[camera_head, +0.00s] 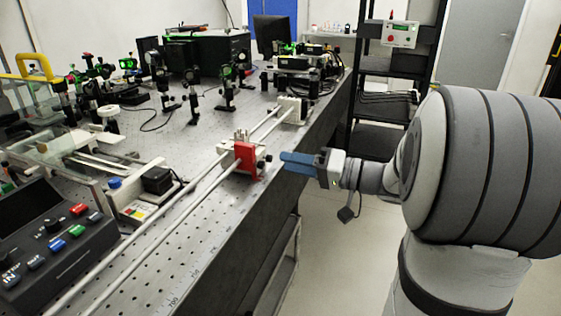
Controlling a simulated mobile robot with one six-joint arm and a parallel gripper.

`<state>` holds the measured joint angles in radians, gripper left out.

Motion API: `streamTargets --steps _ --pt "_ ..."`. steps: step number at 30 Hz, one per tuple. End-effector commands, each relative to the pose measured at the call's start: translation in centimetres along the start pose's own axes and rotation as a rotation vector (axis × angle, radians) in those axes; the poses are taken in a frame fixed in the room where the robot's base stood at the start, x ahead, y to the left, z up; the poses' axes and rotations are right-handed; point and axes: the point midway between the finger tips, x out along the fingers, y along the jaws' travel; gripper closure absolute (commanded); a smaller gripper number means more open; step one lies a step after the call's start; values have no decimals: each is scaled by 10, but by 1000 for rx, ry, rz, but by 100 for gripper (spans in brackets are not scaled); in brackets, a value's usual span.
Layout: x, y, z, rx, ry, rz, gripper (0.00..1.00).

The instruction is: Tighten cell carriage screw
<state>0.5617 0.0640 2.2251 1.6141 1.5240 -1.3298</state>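The cell carriage (232,153) is a small white block with a red front piece (246,157). It sits on two parallel light rails (198,194) along the near edge of the bench. A small dark knob (262,164), possibly the carriage screw, shows at its right side. My gripper (283,162), with blue fingers, reaches in from the right and points at the carriage. A small gap appears to lie between the fingertips and the knob. I see the fingers from the side, so their opening is hidden. Nothing held shows between them.
The perforated bench (175,267) carries several optical mounts (228,82) at the back. A control box (50,240) with coloured buttons stands at the front left. A white block (292,110) ends the rails. A black rack (375,125) stands behind my arm. The floor beside the bench is clear.

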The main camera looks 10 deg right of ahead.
Motion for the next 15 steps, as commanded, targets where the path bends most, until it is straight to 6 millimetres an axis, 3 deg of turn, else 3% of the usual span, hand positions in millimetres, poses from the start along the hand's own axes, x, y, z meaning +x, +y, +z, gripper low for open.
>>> streamTargets --steps 6,15 --pt "29 0 1 1 -3 -1 63" --pt "37 0 0 2 0 1 63"
